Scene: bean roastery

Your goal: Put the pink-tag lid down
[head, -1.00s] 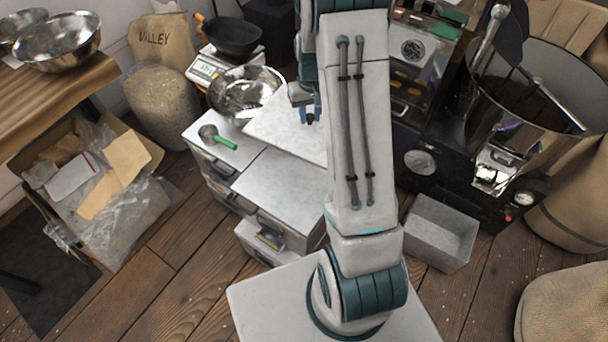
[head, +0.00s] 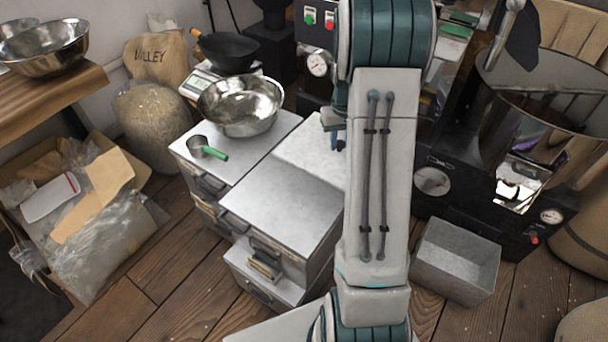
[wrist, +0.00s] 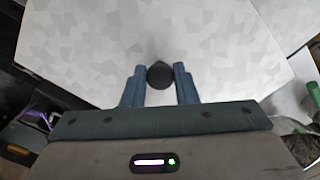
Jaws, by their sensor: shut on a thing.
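The lid is a flat, pale grey panel with a dark round knob (wrist: 160,75) in the wrist view. My gripper (wrist: 160,77) has one blue finger on each side of the knob and is shut on it. The lid (wrist: 215,45) fills most of the wrist view. In the head view the lid (head: 308,148) is beside the cabinet tops, its right part hidden behind my arm. My gripper (head: 337,138) is partly hidden there too. I see no pink tag. I cannot tell whether the lid touches anything beneath it.
A metal bowl (head: 240,106) and a green-handled scoop (head: 208,152) stand on the left cabinet. The front cabinet top (head: 280,203) is bare. A dark roasting machine (head: 470,195) stands at right, with an open metal bin (head: 455,262) on the floor before it.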

